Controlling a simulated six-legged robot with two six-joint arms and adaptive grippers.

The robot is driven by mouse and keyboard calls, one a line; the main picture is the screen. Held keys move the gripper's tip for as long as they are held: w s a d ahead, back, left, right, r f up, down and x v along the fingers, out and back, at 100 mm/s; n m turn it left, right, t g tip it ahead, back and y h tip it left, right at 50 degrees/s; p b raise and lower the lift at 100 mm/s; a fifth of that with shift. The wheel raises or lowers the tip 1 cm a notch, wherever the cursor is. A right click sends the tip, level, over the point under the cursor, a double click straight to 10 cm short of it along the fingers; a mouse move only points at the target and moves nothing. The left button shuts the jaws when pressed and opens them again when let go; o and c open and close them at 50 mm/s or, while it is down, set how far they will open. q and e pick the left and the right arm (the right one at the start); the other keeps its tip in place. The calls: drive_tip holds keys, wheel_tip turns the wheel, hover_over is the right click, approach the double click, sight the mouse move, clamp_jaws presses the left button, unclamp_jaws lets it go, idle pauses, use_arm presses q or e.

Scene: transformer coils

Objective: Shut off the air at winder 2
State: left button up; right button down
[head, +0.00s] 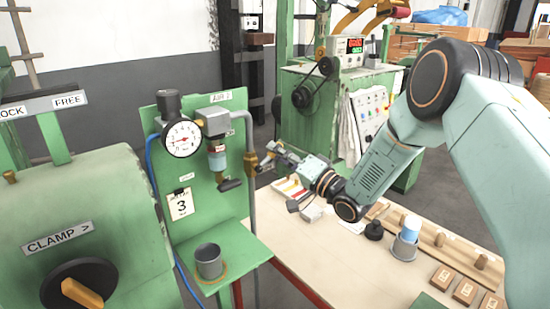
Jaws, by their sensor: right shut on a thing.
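The green air panel (213,209) stands left of centre with an "AIR 2" label (221,97). It carries a round pressure gauge (182,138) and a filter unit (217,155) with a dark part below its bowl. A grey pipe (252,205) runs down its right side, with a brass valve (250,161) on it. My right gripper (272,155) reaches in from the right and is shut at the valve, on what looks like its handle. The fingers mostly hide the handle, so its angle cannot be told. My left gripper is out of view.
A grey cup (208,261) sits on the panel's shelf. The workbench (330,255) below my right arm holds blocks and a pot (405,245). A green winder (310,110) stands behind.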

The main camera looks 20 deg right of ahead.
drive_tip(key=shift+w+d+f+m+t+h+b, duration=0.25)
drive_tip(key=shift+f+m+b, duration=0.35)
drive_tip(key=shift+m, duration=0.7)
drive_tip(key=shift+s+f+m+t+h+b, duration=0.1)
drive_tip(key=shift+s+f+m+h+b, duration=0.2)
drive_tip(key=shift+f+m+b, duration=0.7)
drive_tip(key=shift+w+d+f+m+t+h+b, duration=0.15)
drive_tip(key=shift+f+m+h+b, duration=0.15)
drive_tip(key=shift+m, duration=1.3)
drive_tip(key=c, duration=1.7)
unclamp_jaws()
drive_tip(key=shift+c, duration=0.2)
drive_tip(key=o, duration=0.4)
drive_tip(key=shift+d+r, duration=0.1)
drive_tip(key=shift+o, duration=0.4)
drive_tip(key=v, duration=1.2)
